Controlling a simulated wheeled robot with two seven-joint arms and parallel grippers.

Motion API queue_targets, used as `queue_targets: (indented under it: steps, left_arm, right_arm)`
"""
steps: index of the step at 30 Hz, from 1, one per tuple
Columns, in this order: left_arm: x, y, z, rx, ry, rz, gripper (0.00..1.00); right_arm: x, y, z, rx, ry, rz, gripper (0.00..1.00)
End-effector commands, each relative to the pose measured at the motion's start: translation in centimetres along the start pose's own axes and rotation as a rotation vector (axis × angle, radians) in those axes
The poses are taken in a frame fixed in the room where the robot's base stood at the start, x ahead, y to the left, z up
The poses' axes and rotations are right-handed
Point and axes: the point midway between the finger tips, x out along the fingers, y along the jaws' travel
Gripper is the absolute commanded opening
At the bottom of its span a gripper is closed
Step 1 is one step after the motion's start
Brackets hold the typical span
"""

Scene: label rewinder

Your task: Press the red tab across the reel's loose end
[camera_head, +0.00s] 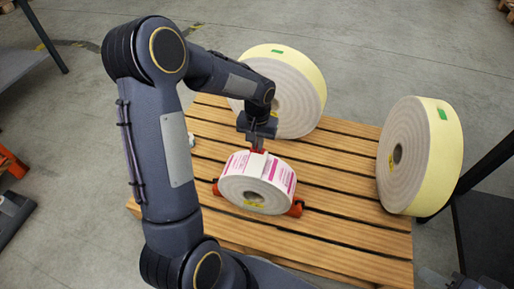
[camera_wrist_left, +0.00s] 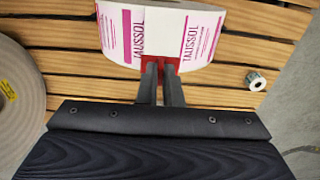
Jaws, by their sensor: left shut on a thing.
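The reel (camera_head: 265,181), white with pink print, stands on its rim on the slatted wooden pallet between red chocks (camera_head: 296,208). The wrist view shows its printed outer surface (camera_wrist_left: 203,30) with a plain white strip across the middle, which may be the loose end. My left gripper (camera_head: 257,149) is above the reel's far upper side, pointing down. Its fingers (camera_wrist_left: 160,75) are shut on the red tab (camera_wrist_left: 160,63), at the reel's edge in the wrist view. I cannot tell whether the tab touches the reel. My right gripper is not in view.
Two larger cream rolls stand on the pallet (camera_head: 330,235), one behind the reel (camera_head: 300,85) and one at the right (camera_head: 425,155). A small roll (camera_wrist_left: 255,80) lies on the slats. Dark frames stand at both sides. The pallet's front slats are clear.

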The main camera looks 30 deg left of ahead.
Motion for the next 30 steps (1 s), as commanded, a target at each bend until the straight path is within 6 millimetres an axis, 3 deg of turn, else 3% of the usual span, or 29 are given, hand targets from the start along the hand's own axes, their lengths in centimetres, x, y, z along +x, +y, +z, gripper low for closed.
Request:
queue_targets:
  steps: [30]
  left_arm:
    - [5.3, 0.0, 0.0, 0.000, -0.001, 0.000, 0.00]
  right_arm:
    - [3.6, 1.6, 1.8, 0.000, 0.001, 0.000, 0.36]
